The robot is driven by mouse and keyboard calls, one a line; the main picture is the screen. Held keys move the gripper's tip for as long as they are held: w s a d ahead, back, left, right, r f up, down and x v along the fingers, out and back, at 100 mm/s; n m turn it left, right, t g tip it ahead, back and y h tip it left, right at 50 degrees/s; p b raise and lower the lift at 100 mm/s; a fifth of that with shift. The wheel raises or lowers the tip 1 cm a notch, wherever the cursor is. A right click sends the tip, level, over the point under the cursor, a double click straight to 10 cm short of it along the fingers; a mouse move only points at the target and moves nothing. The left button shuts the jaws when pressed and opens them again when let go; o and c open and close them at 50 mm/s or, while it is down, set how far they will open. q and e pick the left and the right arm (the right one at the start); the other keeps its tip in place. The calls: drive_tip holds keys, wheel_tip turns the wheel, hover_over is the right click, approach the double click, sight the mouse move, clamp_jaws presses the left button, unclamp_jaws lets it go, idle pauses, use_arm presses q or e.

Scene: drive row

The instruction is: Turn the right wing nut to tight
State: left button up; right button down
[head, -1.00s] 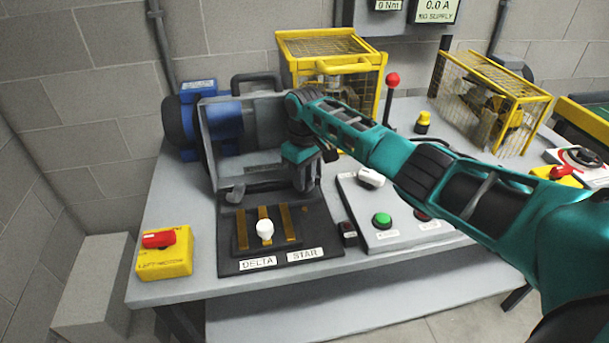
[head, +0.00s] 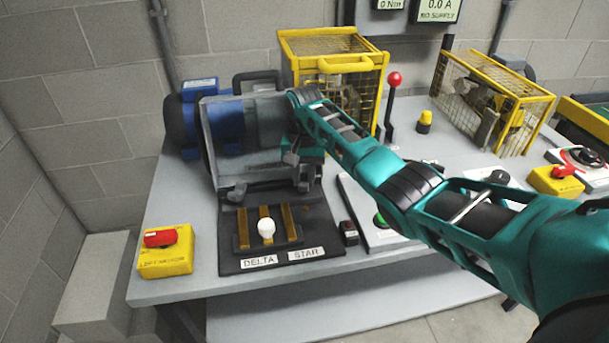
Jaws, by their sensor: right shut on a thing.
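My right arm reaches in from the right, and its gripper (head: 302,178) is at the lower right corner of the clear cover in front of the blue motor (head: 222,122). Its fingers are shut on the right wing nut, which they mostly hide. I cannot tell the nut's angle. The left wing nut (head: 237,192) is a small grey piece at the cover's lower left corner, apart from the gripper. My left gripper is not in view.
A black board with a white-knobbed DELTA/STAR switch (head: 266,229) lies just in front. A yellow box with a red switch (head: 164,252) is at the left. A yellow cage (head: 336,47) and red-knobbed lever (head: 393,80) stand behind my arm.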

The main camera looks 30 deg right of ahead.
sight(304, 179)
drive_tip(key=shift+w+r+m, duration=0.1)
drive_tip(key=shift+m, duration=1)
drive_tip(key=c, duration=0.9)
unclamp_jaws()
wheel_tip(304, 179, up, 13)
drive_tip(key=shift+f, duration=0.1)
